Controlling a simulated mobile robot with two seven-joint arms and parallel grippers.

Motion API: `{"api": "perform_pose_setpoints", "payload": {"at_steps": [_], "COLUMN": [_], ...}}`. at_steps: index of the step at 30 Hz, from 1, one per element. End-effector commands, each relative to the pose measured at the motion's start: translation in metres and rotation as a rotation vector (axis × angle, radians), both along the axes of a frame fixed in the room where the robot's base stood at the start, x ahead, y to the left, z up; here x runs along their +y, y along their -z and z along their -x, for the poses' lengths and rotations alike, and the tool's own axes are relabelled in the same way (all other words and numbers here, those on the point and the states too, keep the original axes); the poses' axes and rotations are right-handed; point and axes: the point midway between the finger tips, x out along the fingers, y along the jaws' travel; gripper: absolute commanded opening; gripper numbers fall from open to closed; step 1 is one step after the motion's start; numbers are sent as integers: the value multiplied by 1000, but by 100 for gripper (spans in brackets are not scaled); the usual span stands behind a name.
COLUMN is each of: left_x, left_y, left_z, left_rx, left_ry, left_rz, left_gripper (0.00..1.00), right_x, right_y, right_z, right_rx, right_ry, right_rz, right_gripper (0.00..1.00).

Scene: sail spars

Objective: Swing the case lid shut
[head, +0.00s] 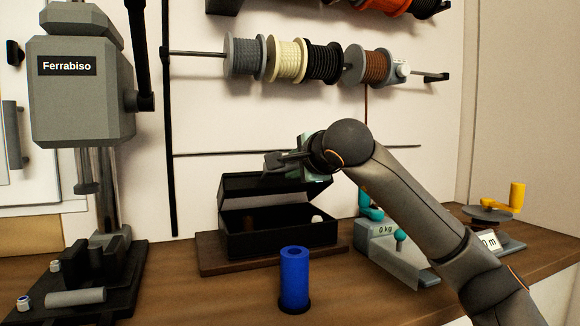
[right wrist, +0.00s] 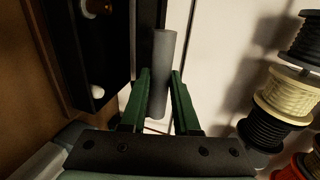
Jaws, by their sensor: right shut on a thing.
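The black case (head: 285,243) stands open on a wooden board. Its lid (head: 240,186) is raised above the case's back part. My right gripper (head: 283,163) is at the lid's upper edge. In the right wrist view its green fingers (right wrist: 160,98) are closed around a grey round bar (right wrist: 163,60), beside the dark lid and case. Whether the bar is fixed to the lid is hard to tell. A white piece and a brownish piece show inside the case. My left gripper is not in view.
A blue cylinder (head: 294,275) stands just in front of the case. A grey scale (head: 395,254) is to its right, with a yellow-handled device (head: 492,205) beyond. A Ferrabiso press (head: 82,95) stands at left. Spools (head: 285,59) hang above on the wall.

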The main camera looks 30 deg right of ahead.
Motion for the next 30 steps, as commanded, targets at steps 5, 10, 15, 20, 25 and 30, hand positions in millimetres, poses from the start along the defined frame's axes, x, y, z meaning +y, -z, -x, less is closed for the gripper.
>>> {"api": "perform_pose_setpoints", "payload": {"at_steps": [5, 10, 15, 20, 25, 30], "left_x": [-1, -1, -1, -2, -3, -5], "left_y": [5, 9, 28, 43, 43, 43], "left_z": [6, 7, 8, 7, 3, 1], "left_rx": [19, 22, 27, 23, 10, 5], "left_ry": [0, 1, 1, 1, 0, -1], "left_rz": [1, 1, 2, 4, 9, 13], "left_gripper": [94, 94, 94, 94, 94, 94], "right_x": [0, 1, 2, 4, 4, 4], "right_y": [1, 4, 21, 36, 37, 39], "right_z": [0, 1, 10, 19, 22, 22], "right_rx": [3, 1, 0, -2, -5, -4], "right_ry": [0, 0, 0, 1, 4, 2], "right_rz": [0, 1, 0, 2, -1, 1], "right_gripper": [0, 0, 0, 0, 39, 58]}}
